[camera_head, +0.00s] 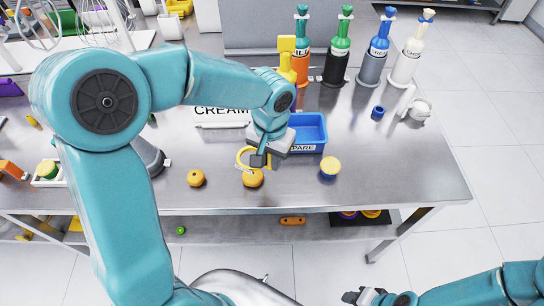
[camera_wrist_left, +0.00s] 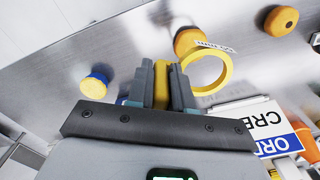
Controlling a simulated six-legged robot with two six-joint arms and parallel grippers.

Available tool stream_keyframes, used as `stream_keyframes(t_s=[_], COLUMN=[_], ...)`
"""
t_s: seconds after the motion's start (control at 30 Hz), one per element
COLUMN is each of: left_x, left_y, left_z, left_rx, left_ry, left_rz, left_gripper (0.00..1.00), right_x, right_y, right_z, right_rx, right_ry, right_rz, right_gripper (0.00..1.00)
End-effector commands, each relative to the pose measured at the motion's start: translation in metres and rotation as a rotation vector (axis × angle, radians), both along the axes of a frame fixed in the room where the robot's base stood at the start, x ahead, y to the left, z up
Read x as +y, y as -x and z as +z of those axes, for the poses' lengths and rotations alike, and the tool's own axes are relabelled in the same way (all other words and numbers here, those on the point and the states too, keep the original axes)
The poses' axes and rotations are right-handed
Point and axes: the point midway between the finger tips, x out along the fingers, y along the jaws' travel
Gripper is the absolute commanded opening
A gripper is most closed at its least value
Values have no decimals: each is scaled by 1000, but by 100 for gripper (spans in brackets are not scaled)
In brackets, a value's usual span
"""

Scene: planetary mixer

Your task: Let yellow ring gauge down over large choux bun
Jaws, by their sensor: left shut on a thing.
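My left gripper (camera_head: 262,160) is shut on the grip of the yellow ring gauge (camera_head: 239,154). In the left wrist view the grip sits between the fingers (camera_wrist_left: 162,88), and the open ring (camera_wrist_left: 229,72) juts out to the right. An orange-brown bun (camera_head: 252,180), the larger-looking of two and seemingly the large choux bun, stands on the table close to the ring. In the left wrist view the ring overlaps the edge of this bun (camera_wrist_left: 187,38) and is not centred on it. The height gap cannot be told. My right gripper (camera_head: 362,297) is at the bottom edge, away from the table.
Another bun (camera_head: 196,178) stands to the left. A blue and yellow round piece (camera_head: 330,168) stands to the right. A blue tray (camera_head: 322,128) and a CREAM sign (camera_head: 222,112) lie behind. Several bottles (camera_head: 340,52) line the back. The table's right part is mostly clear.

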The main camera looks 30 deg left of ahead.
Motion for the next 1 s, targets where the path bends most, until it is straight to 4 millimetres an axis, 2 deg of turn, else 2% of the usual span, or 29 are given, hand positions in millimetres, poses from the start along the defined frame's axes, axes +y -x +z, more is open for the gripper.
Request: stream_keyframes(t_s=[0.8,1.0], left_x=[-1,-1], left_y=[-1,-1], left_z=[-50,-56], left_rx=[0,0], left_ry=[0,0], left_rz=[-2,-2], left_gripper=[0,0], right_x=[0,0], right_y=[0,0], right_z=[-44,-48], right_rx=[0,0], right_ry=[0,0], right_rz=[0,0], right_gripper=[43,43])
